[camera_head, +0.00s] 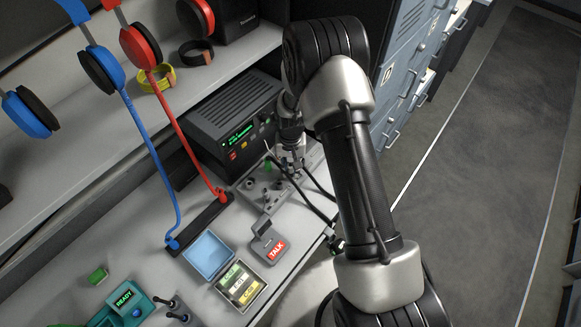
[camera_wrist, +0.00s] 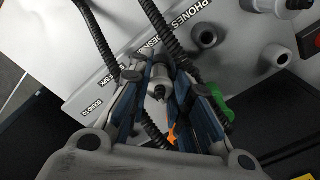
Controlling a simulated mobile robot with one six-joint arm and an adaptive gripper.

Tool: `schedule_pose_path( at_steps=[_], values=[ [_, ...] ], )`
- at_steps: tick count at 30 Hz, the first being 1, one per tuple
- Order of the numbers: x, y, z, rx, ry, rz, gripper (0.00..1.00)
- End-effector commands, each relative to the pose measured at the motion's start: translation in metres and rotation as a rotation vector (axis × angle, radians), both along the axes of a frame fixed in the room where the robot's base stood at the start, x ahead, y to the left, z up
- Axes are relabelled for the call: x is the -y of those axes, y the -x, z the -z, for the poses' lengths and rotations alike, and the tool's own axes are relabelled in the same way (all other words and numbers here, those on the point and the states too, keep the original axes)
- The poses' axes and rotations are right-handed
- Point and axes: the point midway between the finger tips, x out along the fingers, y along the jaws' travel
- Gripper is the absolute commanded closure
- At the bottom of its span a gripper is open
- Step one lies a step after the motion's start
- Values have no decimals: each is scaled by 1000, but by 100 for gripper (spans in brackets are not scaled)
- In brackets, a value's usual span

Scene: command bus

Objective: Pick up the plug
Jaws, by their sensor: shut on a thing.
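My gripper (camera_wrist: 160,82) is shut on a grey metal plug (camera_wrist: 158,92), which sits between its two blue-lined fingers in the wrist view. Black ribbed cables run close by, and I cannot tell which one joins the plug. The plug is over or at a light grey jack panel (camera_wrist: 95,98) with printed labels, one reading PHONES; I cannot tell whether it touches the panel. In the head view my gripper (camera_head: 291,150) is low over the grey panel (camera_head: 254,199), in front of the black radio, and the plug cannot be made out there.
The black radio unit (camera_head: 232,112) stands just behind the panel. A TALK switch box (camera_head: 268,249), a blue tray (camera_head: 208,255) and a box of labelled tiles (camera_head: 240,287) lie in front. Red and blue headsets hang from the shelf at left. Cables cross near my gripper.

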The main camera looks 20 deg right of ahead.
Motion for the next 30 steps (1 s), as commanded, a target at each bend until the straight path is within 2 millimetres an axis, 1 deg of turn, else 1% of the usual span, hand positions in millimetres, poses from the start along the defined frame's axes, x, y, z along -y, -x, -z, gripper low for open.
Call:
schedule_pose_path(
  at_steps=[5,8,11,14,21,24,27,30],
  values=[
    [0,-1,-6,1,0,0,97],
    [0,-2,-16,4,0,0,98],
    [0,-2,-32,5,0,0,98],
    [0,-2,-56,6,0,0,98],
    [0,-2,-127,6,0,0,98],
    [0,-1,-152,5,0,0,98],
    [0,-1,-172,4,0,0,98],
    [0,-1,-187,2,0,0,98]
  ],
)
